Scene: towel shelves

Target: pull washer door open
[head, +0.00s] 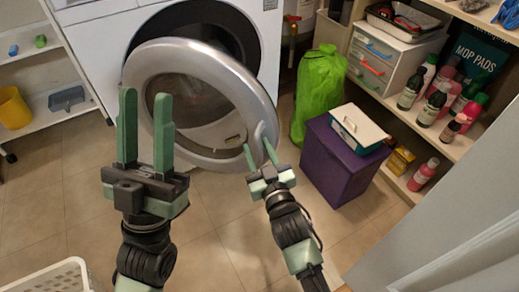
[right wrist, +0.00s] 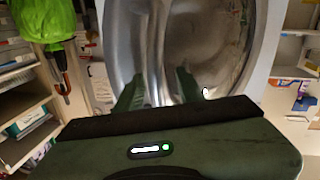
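The washer (head: 268,45) stands at the back with its round door (head: 155,62) swung partly out from the dark opening. The door has a thick silver rim and a glass middle, and a handle (head: 262,131) at its lower right edge. My right gripper (head: 257,143) is at that handle with its fingers apart; I cannot tell whether they touch it. In the right wrist view, the door (right wrist: 150,40) fills the upper middle, beyond the spread fingers. My left gripper (head: 145,93) is open and empty, in front of the door's left side.
A purple box (head: 335,165) with a white-lidded case (head: 360,127) and a green bag (head: 318,95) stand right of the door. Shelves (head: 455,150) with bottles line the right. A white rack (head: 45,110) stands left, and a white basket (head: 50,278) lower left. Floor below the door is clear.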

